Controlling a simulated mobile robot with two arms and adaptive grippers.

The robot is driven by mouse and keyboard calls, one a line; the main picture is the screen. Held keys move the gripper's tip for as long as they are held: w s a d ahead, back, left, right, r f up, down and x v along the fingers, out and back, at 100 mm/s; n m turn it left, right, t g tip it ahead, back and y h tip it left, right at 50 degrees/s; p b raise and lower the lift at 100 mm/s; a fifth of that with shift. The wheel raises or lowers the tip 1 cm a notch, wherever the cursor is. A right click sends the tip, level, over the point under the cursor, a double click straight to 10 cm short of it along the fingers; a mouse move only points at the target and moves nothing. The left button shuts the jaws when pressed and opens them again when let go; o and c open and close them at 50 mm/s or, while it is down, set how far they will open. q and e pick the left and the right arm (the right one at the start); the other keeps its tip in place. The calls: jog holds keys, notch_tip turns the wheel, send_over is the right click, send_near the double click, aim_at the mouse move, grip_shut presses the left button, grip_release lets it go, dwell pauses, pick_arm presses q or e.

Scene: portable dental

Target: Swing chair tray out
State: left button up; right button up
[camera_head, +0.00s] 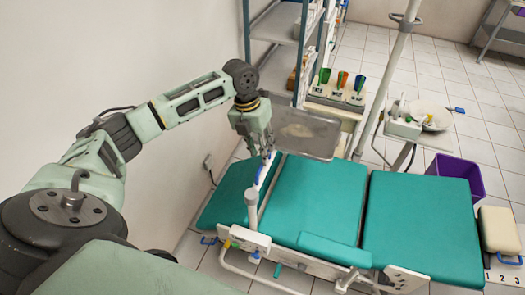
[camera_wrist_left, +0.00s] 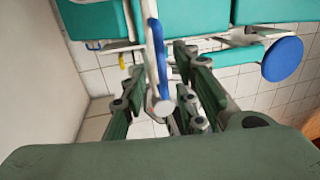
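The grey metal tray (camera_head: 312,134) hangs over the far side of the green dental chair (camera_head: 320,198). A white swing arm with a blue strip (camera_head: 264,176) rises from a white post (camera_head: 251,212) at the chair's near side toward the tray; their joint is hidden behind my gripper. My left gripper (camera_head: 266,150) points down at the upper end of this arm. In the left wrist view my left gripper (camera_wrist_left: 160,112) has its fingers apart, with the white and blue bar (camera_wrist_left: 154,55) between them; contact is unclear. My right gripper is not in view.
A grey shelf rack (camera_head: 285,25) stands behind the tray, near the wall at left. A holder with coloured items (camera_head: 338,92) is behind it. A side stand (camera_head: 405,125) and purple bin (camera_head: 458,174) are at right. A pale box (camera_head: 499,230) stands at far right.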

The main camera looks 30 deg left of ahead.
pick_arm(q)
jog(key=shift+w+d+f, duration=0.1)
jog(key=shift+d+f, duration=0.05)
jog(key=shift+f, duration=0.4)
jog(key=shift+w+d+f, duration=0.1)
jog(key=shift+f, duration=0.75)
jog(key=c, duration=0.5)
grip_shut()
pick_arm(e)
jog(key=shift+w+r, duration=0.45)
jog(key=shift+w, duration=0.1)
pick_arm(q)
jog(key=shift+w, duration=0.1)
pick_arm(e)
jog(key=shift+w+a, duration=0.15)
